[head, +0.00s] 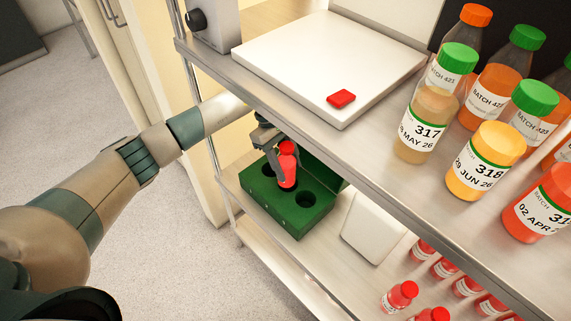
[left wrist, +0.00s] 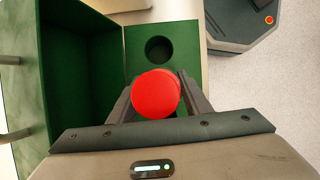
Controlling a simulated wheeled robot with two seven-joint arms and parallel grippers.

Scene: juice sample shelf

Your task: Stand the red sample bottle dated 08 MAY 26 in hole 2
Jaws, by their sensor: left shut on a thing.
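A small red sample bottle (head: 288,172) with a red cap is upright in my left gripper (head: 281,158). The gripper is shut on it. The bottle is at the middle of the green holder (head: 262,196), between a hole on its left and an open hole (head: 306,199) on its right. I cannot tell whether its base is inside a hole or just above it. In the left wrist view the red cap (left wrist: 156,94) hides the bottle below, and an empty hole (left wrist: 159,49) shows beyond it. The bottle's date and the hole numbers are not readable. My right gripper is not in view.
The metal upper shelf (head: 375,170) overhangs close to the holder's right. It carries a white plate with a red piece (head: 341,98) and several large juice bottles. More small red bottles (head: 400,296) stand on the lower shelf at the right, past a white object (head: 372,228).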

